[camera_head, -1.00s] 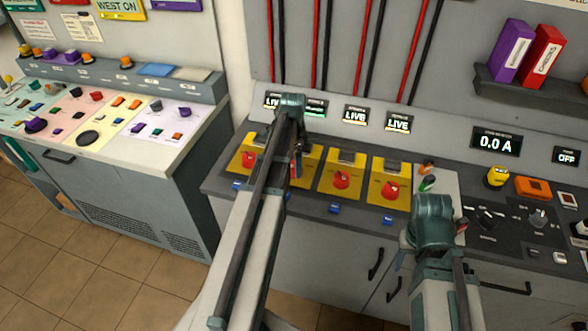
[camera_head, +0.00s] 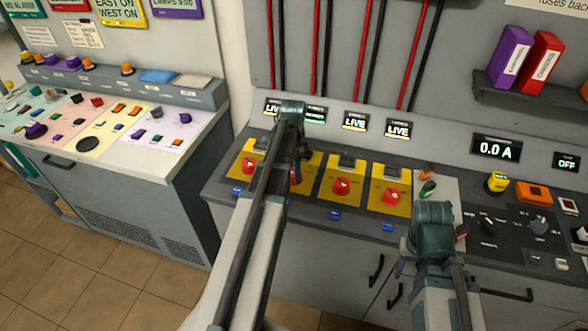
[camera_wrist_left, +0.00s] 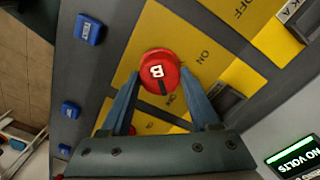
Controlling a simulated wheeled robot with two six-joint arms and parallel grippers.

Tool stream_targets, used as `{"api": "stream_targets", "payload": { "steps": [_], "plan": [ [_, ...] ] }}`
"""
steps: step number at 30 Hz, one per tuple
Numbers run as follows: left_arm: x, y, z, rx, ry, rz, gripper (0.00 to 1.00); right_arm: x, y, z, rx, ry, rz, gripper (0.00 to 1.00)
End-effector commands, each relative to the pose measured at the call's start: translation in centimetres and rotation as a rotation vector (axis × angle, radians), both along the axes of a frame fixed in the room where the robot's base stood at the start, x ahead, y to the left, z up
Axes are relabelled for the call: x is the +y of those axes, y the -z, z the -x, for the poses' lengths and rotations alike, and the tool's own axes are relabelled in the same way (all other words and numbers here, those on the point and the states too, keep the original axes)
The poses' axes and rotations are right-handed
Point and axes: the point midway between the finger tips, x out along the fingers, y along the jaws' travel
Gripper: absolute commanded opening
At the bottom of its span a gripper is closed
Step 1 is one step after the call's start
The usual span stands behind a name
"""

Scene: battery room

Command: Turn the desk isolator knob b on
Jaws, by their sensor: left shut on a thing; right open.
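Knob b is a round red knob with a white letter B (camera_wrist_left: 158,70) on a yellow plate (camera_wrist_left: 205,40), seen in the left wrist view. A black mark shows on its lower edge. The word ON is printed to its right. My left gripper (camera_wrist_left: 160,78) has its blue-grey fingers on both sides of the knob and is shut on it. In the head view my left gripper (camera_head: 298,165) and arm hide most of this knob. My right gripper (camera_head: 432,225) is open, over the desk front at the right; its fingers are hard to see. A green display (camera_wrist_left: 295,155) reads NO VOLTS.
Other yellow plates with red knobs flank it: one at the left (camera_head: 248,166), two at the right (camera_head: 341,187) (camera_head: 391,197). LIVE displays (camera_head: 355,121) stand behind. Yellow and orange buttons (camera_head: 533,192) lie farther right.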

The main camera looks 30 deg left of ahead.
Motion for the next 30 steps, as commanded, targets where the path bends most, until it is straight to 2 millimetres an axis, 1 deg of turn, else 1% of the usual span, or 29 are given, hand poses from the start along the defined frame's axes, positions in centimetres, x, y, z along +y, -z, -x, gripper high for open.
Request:
{"api": "stream_targets", "payload": {
  "steps": [8, 30],
  "plan": [
    [0.02, 0.0, 0.02, 0.0, -0.157, 0.0, 0.07, 0.0, 0.0, 0.0, 0.0, 0.0, 0.0, 0.5],
    [0.06, 0.01, 0.11, 0.001, -0.855, 0.001, 0.07, 0.0, 0.01, 0.0, 0.0, 0.0, 0.0, 0.5]
  ]
}}
